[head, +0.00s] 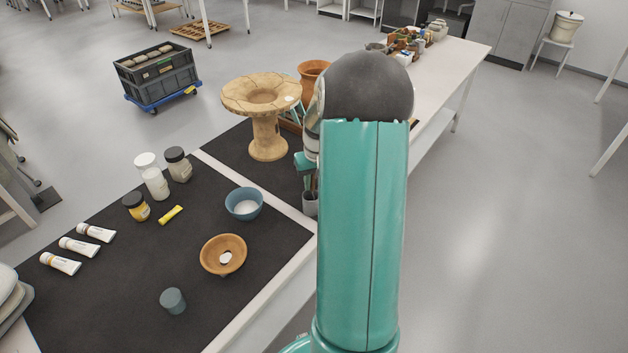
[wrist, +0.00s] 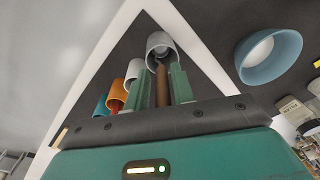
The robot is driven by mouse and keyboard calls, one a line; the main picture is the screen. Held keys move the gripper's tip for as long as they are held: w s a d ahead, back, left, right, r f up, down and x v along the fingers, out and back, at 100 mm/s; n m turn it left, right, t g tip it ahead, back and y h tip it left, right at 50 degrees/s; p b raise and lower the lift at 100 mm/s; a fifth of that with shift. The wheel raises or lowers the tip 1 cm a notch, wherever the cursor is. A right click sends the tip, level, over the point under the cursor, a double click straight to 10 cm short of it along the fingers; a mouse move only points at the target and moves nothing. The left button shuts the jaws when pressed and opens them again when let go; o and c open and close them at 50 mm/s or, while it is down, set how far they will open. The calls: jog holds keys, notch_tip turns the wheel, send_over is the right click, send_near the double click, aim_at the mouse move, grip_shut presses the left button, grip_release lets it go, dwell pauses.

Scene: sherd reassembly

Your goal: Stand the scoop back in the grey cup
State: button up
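The grey cup (head: 311,204) stands at the edge of the bench, beside my arm. In the wrist view the grey cup (wrist: 160,46) lies just past my fingertips, its open mouth towards the camera. The scoop's brown handle (wrist: 161,84) runs between my fingers and lines up with the cup's mouth. The scoop's far end is hidden, so I cannot tell how deep it sits. My gripper (wrist: 163,78) has a green finger on each side of the handle; whether they press on it is unclear. In the head view my arm hides most of the gripper.
A blue bowl (head: 244,204) with white contents, an orange-brown bowl (head: 223,254) and a small grey-blue cup (head: 173,301) stand on the dark mat. A clay pedestal piece (head: 267,120) stands behind. Other cups, one orange (wrist: 117,92), line up left of the grey cup.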

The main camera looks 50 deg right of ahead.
jog(key=shift+o, duration=1.1)
notch_tip(320, 180, up, 14)
jog(key=s, duration=0.1)
jog(key=shift+s+f, duration=0.1)
